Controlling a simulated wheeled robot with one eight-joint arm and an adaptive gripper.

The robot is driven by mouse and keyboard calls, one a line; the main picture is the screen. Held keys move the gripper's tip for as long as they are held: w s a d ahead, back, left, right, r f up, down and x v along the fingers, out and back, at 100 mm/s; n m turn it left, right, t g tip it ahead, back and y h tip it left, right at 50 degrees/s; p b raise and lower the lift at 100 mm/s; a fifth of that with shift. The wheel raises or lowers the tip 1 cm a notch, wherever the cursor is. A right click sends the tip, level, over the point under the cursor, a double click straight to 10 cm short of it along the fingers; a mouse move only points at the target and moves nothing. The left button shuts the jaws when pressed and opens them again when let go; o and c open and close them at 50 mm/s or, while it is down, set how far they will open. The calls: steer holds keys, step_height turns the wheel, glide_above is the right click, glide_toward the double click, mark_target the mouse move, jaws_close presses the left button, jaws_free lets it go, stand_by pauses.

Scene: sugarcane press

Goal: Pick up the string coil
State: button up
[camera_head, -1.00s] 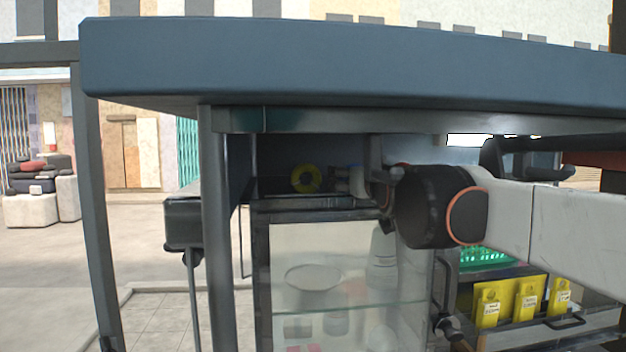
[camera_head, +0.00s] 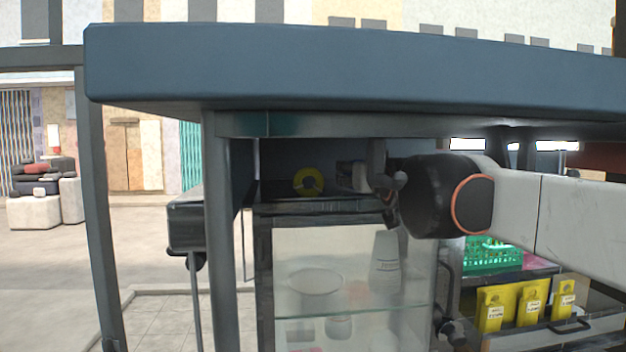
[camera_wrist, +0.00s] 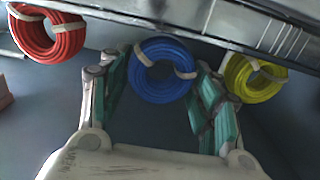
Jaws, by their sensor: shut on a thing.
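In the wrist view a blue string coil (camera_wrist: 164,71) with pale ties sits between the green-padded fingers of my gripper (camera_wrist: 163,88). The fingers are shut on it from both sides. A red coil (camera_wrist: 48,34) is to its left and a yellow coil (camera_wrist: 254,78) to its right, both outside the fingers. In the head view the yellow coil (camera_head: 308,182) shows under the countertop, left of my gripper (camera_head: 362,180). There the blue coil is not clearly seen, and the red coil is hidden by my arm.
A thick blue-grey countertop (camera_head: 350,65) hangs just above my arm. Below is a glass cabinet (camera_head: 345,245) with cups and a bowl. A green basket (camera_head: 490,254) and yellow packets (camera_head: 528,300) stand at right.

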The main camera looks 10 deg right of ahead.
steer(key=s, duration=1.8)
steer(key=shift+f, duration=0.15)
